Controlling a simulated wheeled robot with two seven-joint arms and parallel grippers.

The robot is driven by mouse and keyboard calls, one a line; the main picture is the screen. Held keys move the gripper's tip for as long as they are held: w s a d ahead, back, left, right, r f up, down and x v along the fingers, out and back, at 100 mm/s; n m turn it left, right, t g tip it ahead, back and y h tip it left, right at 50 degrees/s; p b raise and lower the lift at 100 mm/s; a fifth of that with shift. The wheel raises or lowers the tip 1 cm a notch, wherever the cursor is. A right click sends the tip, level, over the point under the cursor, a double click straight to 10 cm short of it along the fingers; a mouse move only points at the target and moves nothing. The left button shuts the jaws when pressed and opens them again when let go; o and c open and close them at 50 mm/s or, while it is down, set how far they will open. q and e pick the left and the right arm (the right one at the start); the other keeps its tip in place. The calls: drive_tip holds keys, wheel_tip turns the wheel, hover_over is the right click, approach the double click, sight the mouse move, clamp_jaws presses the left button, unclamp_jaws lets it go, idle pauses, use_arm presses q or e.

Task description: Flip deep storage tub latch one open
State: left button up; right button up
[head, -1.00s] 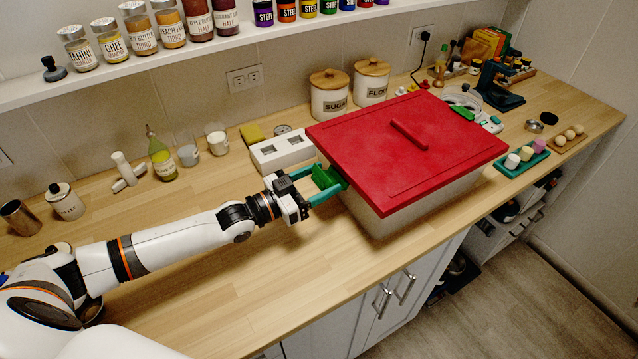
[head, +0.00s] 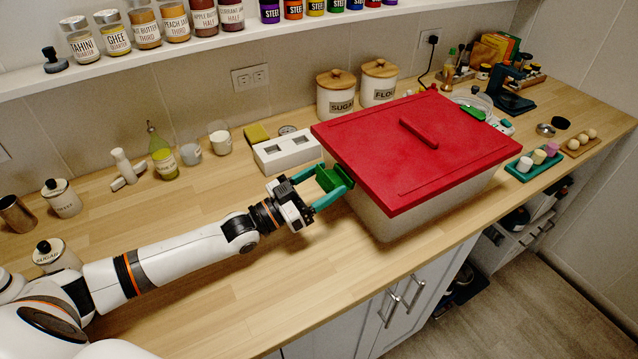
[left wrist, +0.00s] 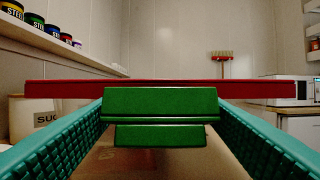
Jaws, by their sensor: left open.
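The deep storage tub (head: 410,218) is a pale translucent box with a red lid (head: 370,150), on the wooden counter. A green latch (head: 330,179) is on its left side, just under the lid edge. In the left wrist view the latch (left wrist: 160,103) is straight ahead, with a wide upper plate and a narrower lower part. My left gripper (head: 334,182) is open, its teal fingers on either side of the latch; I cannot tell whether they touch it. How far the latch is tilted is unclear. Another green latch (head: 473,114) shows at the tub's far right side. My right gripper is not in view.
A white block with square openings (head: 287,153) stands just behind my left gripper. Sugar (head: 336,97) and flour (head: 379,85) canisters stand behind the tub. A green tray (head: 530,166) lies to its right. The counter in front of my left arm is clear.

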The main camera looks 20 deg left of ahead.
use_arm(q)
drive_tip(key=b+v, duration=0.2)
drive_tip(key=v, duration=0.9)
drive_tip(key=shift+f, duration=0.1)
drive_tip(key=shift+s+a, duration=0.3)
drive_tip(key=shift+s, duration=0.1)
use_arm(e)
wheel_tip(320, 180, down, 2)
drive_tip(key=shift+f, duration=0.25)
